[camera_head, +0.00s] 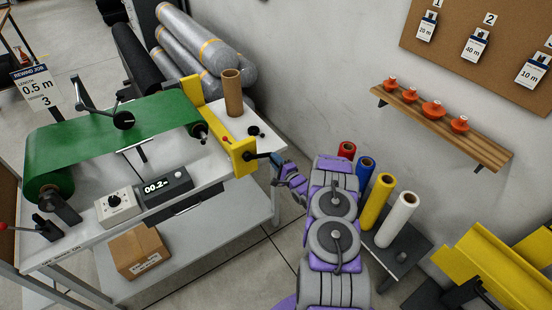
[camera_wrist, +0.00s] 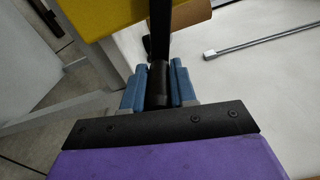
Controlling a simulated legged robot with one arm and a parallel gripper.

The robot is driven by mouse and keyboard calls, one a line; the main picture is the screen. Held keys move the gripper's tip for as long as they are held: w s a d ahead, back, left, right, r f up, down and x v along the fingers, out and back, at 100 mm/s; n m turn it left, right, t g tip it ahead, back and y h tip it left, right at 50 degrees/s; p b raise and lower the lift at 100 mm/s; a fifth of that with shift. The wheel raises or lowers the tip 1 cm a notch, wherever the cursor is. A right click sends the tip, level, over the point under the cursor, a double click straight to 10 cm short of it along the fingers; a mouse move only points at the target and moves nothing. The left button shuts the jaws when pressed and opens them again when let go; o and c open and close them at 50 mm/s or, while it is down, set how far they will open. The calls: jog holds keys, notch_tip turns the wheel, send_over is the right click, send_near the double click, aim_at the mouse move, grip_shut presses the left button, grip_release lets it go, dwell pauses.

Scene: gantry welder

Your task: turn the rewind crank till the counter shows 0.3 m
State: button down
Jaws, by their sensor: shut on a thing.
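The counter (camera_head: 166,188) is a dark box on the machine bench, and its lit display reads about 00.2 m. The rewind crank (camera_head: 258,156) is a black arm at the yellow end frame (camera_head: 242,155) on the bench's right side. My gripper (camera_head: 278,163) is at the crank's outer end, which it partly hides. In the wrist view, the blue fingers of my gripper (camera_wrist: 159,88) are shut around the crank's black handle (camera_wrist: 158,78). A green web (camera_head: 110,130) runs over the bench between the rollers.
A card (camera_head: 36,88) on the left reads "Rewind job", 0.5 m and 3. A brown core (camera_head: 232,93) stands on the white shelf by the yellow frame. Red, blue, yellow and white rolls (camera_head: 397,220) stand right of my arm. A carton (camera_head: 139,250) sits on the lower shelf.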

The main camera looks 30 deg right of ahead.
jog(key=shift+s+a+f, duration=0.1)
jog(key=shift+a+f, duration=0.1)
jog(key=shift+f, duration=0.8)
jog(key=c, duration=0.9)
grip_release()
jog(key=s+p, duration=0.1)
jog(key=s, duration=1.6)
jog(key=shift+d+p, duration=0.35)
jog(key=shift+p, duration=0.05)
jog(key=shift+s, duration=0.1)
